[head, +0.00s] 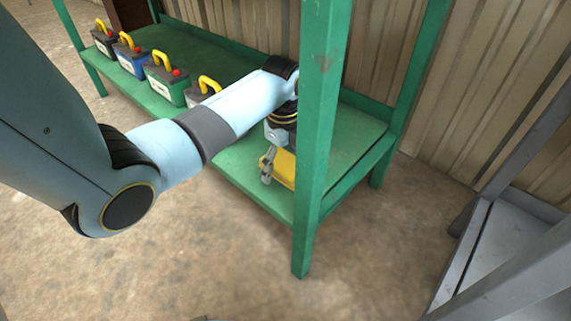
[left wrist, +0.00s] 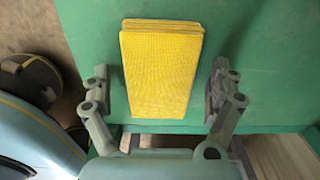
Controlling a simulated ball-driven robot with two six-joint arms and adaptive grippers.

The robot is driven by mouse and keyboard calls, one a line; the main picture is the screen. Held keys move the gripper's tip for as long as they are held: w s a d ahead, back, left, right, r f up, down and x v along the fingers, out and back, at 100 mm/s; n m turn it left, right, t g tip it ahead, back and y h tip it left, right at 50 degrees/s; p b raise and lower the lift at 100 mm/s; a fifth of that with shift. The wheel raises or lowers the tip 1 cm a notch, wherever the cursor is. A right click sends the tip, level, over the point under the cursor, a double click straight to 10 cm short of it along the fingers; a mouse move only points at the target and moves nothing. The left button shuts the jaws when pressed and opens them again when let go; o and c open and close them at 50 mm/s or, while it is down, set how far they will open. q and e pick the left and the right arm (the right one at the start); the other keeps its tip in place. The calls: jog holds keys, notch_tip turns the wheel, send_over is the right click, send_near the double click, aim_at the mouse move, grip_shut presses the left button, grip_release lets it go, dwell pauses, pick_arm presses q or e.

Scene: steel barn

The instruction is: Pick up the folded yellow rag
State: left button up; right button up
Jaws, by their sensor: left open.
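The folded yellow rag (head: 284,169) lies on the green shelf, partly hidden behind my left gripper (head: 268,166) in the head view. In the left wrist view the whole rag (left wrist: 160,68) shows as a flat folded stack on the green surface. My left gripper (left wrist: 159,92) is open, with one finger on each side of the rag's near half. A gap shows between each finger and the rag in that view. I cannot tell how high the fingertips are above the shelf. My right gripper is not in view.
The green shelf (head: 240,172) has a thick upright post (head: 315,110) in front, right of my left gripper. Several batteries with yellow handles, such as the green one (head: 166,80), stand along the shelf to the left. A grey metal frame (head: 510,250) stands at the right.

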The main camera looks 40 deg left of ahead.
pick_arm(q)
jog(key=shift+c, duration=0.2)
jog(key=c, duration=1.3)
jog(key=shift+c, duration=0.2)
jog(key=shift+r, duration=0.15)
